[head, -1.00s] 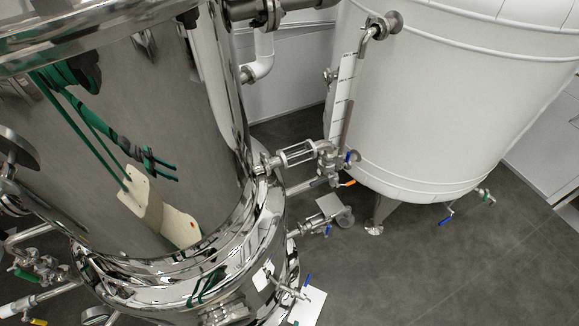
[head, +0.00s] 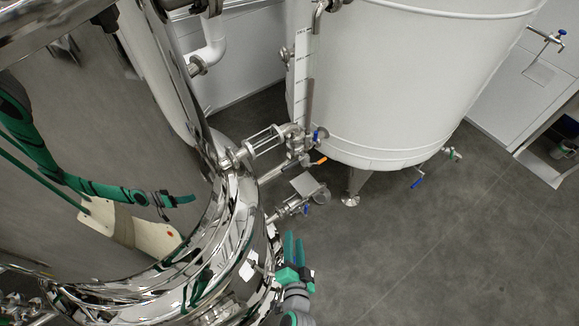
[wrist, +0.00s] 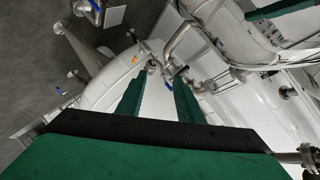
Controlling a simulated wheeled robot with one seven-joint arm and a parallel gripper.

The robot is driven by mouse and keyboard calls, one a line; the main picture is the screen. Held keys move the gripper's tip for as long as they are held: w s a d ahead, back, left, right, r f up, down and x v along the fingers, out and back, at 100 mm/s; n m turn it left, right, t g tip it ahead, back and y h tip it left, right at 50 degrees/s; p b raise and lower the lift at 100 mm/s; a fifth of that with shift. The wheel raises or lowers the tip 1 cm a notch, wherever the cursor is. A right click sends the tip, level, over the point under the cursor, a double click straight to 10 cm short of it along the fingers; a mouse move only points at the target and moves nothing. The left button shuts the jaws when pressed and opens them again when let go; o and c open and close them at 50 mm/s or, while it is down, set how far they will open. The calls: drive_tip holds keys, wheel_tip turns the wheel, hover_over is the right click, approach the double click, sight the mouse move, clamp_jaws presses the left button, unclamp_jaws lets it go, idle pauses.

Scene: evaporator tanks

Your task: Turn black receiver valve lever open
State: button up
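A steel valve cluster (head: 298,147) sits low at the left side of the white tank (head: 400,80). It carries a blue lever (head: 320,134) and an orange lever (head: 318,161). I cannot clearly make out a black lever among its dark parts. My gripper (head: 294,238) is at the bottom of the head view, in front of the polished tank and apart from the cluster. In the wrist view, the green fingers of my gripper (wrist: 160,76) are spread with nothing between them. The cluster (wrist: 158,66) shows beyond the fingertips, with its orange lever (wrist: 134,59).
The polished steel tank (head: 120,150) fills the left and mirrors my arm. A lower valve with a blue lever (head: 305,209) juts out between gripper and cluster. Another blue-levered valve (head: 417,183) is under the white tank. The grey floor (head: 430,250) at right is clear.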

drive_tip(key=w+m+y, duration=0.2)
drive_tip(key=w+m, duration=0.1)
drive_tip(key=w, duration=0.8)
drive_tip(key=m+t+y, duration=0.1)
approach(290, 165)
drive_tip(key=x, duration=0.6)
drive_tip(key=f+x, duration=0.1)
drive_tip(key=x, duration=0.3)
clamp_jaws()
